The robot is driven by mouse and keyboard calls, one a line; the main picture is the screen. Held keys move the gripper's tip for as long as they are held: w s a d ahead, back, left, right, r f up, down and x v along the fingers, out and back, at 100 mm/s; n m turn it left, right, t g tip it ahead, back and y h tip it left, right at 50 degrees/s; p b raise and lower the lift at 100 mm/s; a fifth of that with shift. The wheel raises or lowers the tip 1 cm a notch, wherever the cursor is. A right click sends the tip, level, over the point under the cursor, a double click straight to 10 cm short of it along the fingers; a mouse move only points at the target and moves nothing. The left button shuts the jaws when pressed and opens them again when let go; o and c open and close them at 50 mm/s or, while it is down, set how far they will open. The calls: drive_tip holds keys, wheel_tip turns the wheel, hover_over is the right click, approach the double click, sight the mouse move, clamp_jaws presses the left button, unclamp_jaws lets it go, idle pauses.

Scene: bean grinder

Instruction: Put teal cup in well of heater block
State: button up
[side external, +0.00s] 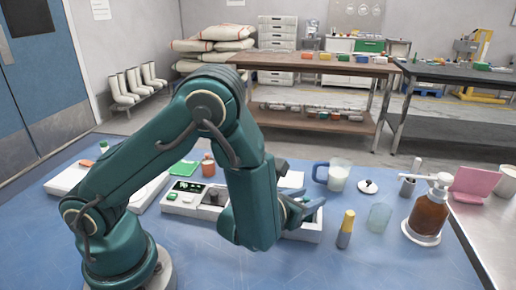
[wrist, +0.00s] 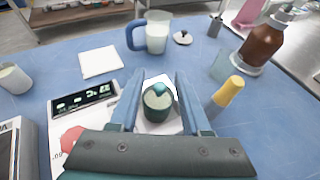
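A dark teal cup (wrist: 157,103) with pale contents and a bright teal rounded piece at its top shows in the wrist view. It stands over a white surface (wrist: 158,82). My gripper (wrist: 158,84) has its two blue fingers on either side of the cup, with narrow gaps visible, so it looks open. In the side view my gripper (side external: 308,207) is low over a white block (side external: 305,232), and the cup is hidden. A white unit with a dark display (wrist: 85,97) lies to the left; it also shows in the side view (side external: 183,208). I cannot make out a well.
A blue-handled mug (side external: 338,176), a yellow-topped tool (side external: 346,230), a clear glass (side external: 379,217) and a brown pump bottle (side external: 430,215) stand to the right. A white square (wrist: 100,62) lies at upper left. The blue table's front right (side external: 400,265) is clear.

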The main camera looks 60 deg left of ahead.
drive_tip(key=shift+r, duration=0.15)
drive_tip(key=v, duration=0.7)
drive_tip(key=shift+s, duration=0.25)
idle(0.6)
